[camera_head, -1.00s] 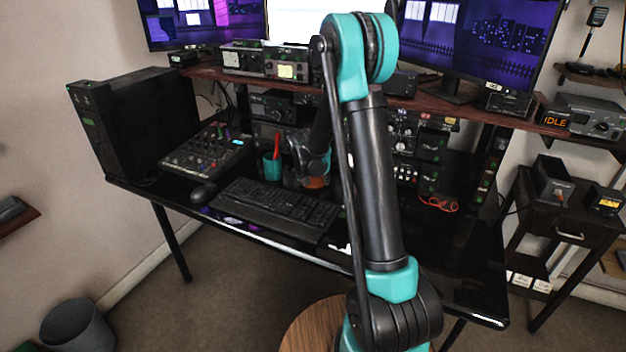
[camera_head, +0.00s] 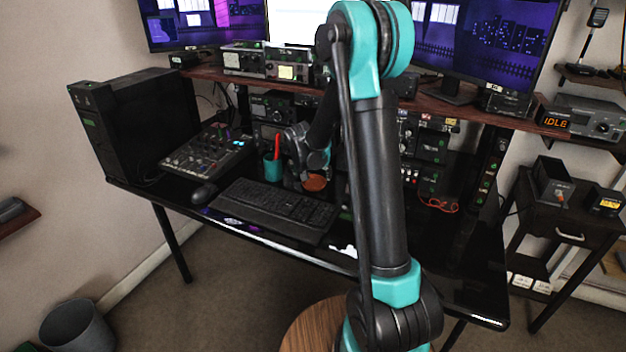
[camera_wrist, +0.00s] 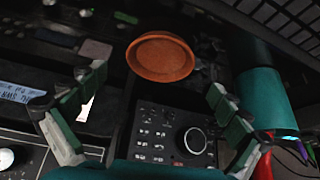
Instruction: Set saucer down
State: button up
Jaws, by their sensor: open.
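The orange-brown round saucer (camera_head: 315,183) lies on the black desk (camera_head: 345,217), behind the right end of the keyboard. It also shows in the wrist view (camera_wrist: 160,58), with its whole rim clear. My gripper (camera_head: 303,172) is above and just left of the saucer in the head view. In the wrist view my gripper (camera_wrist: 156,82) has its two fingers wide apart, with nothing between the pads. The saucer appears beyond the fingertips and apart from both. My arm hides part of the desk to the saucer's right.
A teal cup (camera_head: 272,168) with a red item stands close left of my gripper. The keyboard (camera_head: 275,205), mouse (camera_head: 204,193) and mixer (camera_head: 208,148) are in front and left. Radio gear and the raised shelf (camera_head: 215,75) stand behind. Bare desk shows right of my arm.

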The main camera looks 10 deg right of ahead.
jog(key=v, duration=0.8)
jog(key=s+d+f+n+y, duration=0.1)
jog(key=s+d+f, duration=0.1)
jog(key=s, duration=0.8)
jog(key=s+d+f+n, duration=0.2)
jog(key=s, duration=0.9)
jog(key=s+d+f+n+g+y, duration=0.1)
jog(key=s+d+f+n, duration=0.1)
jog(key=s, duration=0.8)
jog(key=shift+s+d+y, duration=0.25)
jog(key=shift+d+y, duration=0.05)
jog(key=shift+d, duration=0.05)
